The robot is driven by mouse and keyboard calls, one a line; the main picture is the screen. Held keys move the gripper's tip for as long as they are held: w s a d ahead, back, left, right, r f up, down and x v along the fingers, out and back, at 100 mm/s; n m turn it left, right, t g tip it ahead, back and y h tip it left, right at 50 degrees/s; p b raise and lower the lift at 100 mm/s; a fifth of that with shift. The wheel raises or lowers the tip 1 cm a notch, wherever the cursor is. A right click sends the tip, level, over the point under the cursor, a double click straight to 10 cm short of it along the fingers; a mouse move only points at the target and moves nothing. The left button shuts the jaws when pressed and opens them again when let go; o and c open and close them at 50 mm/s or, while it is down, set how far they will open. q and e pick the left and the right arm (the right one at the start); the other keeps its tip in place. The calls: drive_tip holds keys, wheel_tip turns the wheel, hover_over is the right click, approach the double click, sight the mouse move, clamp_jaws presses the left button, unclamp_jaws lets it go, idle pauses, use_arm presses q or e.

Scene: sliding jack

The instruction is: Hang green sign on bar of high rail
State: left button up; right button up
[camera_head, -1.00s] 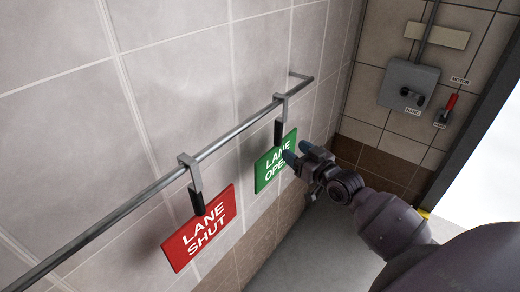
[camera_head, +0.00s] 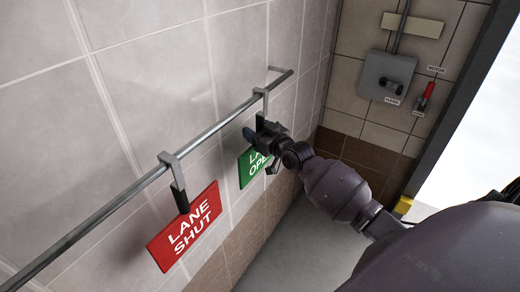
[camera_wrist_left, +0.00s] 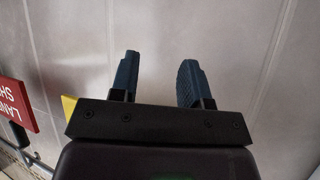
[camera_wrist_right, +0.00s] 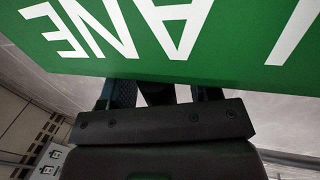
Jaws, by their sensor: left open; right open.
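The green "LANE OPEN" sign (camera_head: 246,168) hangs below the rail (camera_head: 120,201). Its grey hook (camera_head: 263,99) goes over the bar near the rail's far end. My right gripper (camera_head: 256,130) is open at the top of the sign, around or beside its dark grip; I cannot tell if it touches. In the right wrist view the green sign (camera_wrist_right: 230,70) covers much of the picture and hides most of the fingers; a dark piece (camera_wrist_right: 158,93) shows between them. My left gripper (camera_wrist_left: 158,68) is open and empty before the wall, outside the head view.
A red "LANE SHUT" sign (camera_head: 186,228) hangs on the same rail, nearer to me. A grey switch box (camera_head: 385,76) and a red-handled switch (camera_head: 424,95) are on the far wall. A yellow piece (camera_wrist_left: 69,106) shows in the left wrist view. Floor below is clear.

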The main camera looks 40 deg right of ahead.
drive_tip(key=shift+w, duration=0.1)
clamp_jaws()
idle(0.3)
drive_tip(key=shift+r, duration=0.1)
